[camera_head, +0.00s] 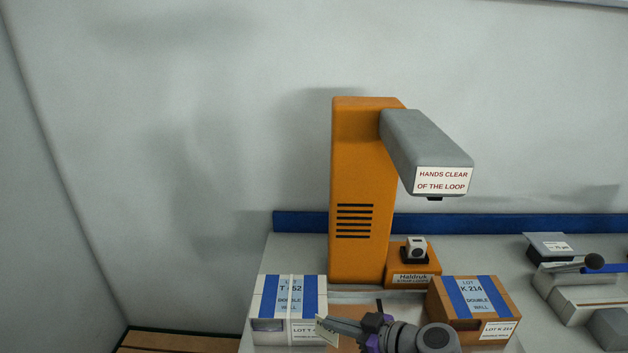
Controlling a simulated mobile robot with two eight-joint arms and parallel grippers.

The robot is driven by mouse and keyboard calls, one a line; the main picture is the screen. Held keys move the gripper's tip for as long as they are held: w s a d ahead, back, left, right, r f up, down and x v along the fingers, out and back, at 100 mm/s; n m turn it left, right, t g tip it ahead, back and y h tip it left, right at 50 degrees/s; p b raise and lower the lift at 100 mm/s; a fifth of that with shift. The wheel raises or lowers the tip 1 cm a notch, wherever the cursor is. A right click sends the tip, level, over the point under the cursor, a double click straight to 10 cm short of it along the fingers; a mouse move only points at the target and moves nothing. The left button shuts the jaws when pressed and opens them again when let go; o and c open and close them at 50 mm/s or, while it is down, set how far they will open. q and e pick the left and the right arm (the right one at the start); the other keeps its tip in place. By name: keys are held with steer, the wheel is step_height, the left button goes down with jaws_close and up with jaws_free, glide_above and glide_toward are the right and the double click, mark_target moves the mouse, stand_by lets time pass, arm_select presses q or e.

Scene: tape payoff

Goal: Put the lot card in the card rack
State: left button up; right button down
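My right gripper (332,323) reaches in from the bottom middle and points left, in front of the right lower corner of the white box. A thin pale card (320,334), which looks like the lot card, shows at its fingertips, and the fingers look closed on it. The card is tilted, and its print cannot be read. It covers part of the label on the white box. I cannot make out a card rack for certain. My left gripper is not in view.
A white box (268,297) with blue bands and a brown box (502,299), lot K 214, stand on the bench. An orange machine (360,190) with a grey overhanging head (425,145) rises behind them. Grey holders (575,297) stand at right. A blue rail (500,223) runs behind.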

steer(key=w+d+f+m+t+h, duration=0.2)
steer(key=w+d+f+m+h, duration=0.15)
steer(key=d, duration=0.25)
steer(key=w+d+f+m+t+h, duration=0.2)
steer(key=w+d+m+t+h, duration=0.15)
steer(key=d, duration=0.35)
steer(key=s+f+m+h, duration=0.3)
steer(key=s+f+h, duration=0.1)
steer(key=f, duration=0.1)
steer(key=shift+m, duration=0.4)
